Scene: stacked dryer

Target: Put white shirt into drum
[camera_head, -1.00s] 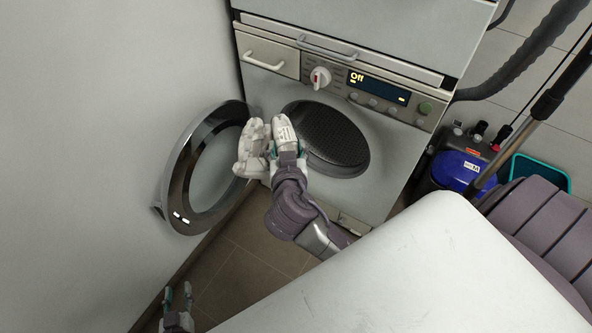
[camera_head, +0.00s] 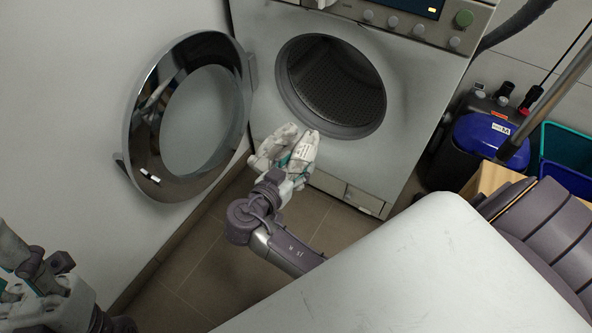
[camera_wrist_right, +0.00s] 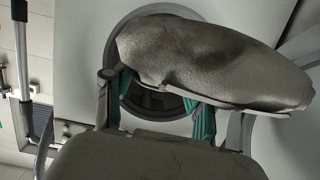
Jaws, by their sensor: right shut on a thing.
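The white shirt (camera_head: 270,147) is a crumpled bundle in my right gripper (camera_head: 296,158), below and in front of the drum opening. In the right wrist view the shirt (camera_wrist_right: 200,62) looks grey and bulges above the two teal-padded fingers, which are shut on it. It covers part of the opening there. The drum (camera_head: 335,82) is dark, perforated and visibly clear of cloth in the head view. Its round door (camera_head: 133,120) stands open at the left. My left gripper (camera_head: 10,275) is at the lower left, fingers apart and partly cut off by the picture edge.
The dryer front (camera_head: 425,85) has a control panel (camera_head: 400,15) above the drum. A blue-topped vacuum cleaner (camera_head: 485,135) and a blue bin (camera_head: 570,178) stand at the right. Free floor (camera_head: 215,255) lies below the dryer front.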

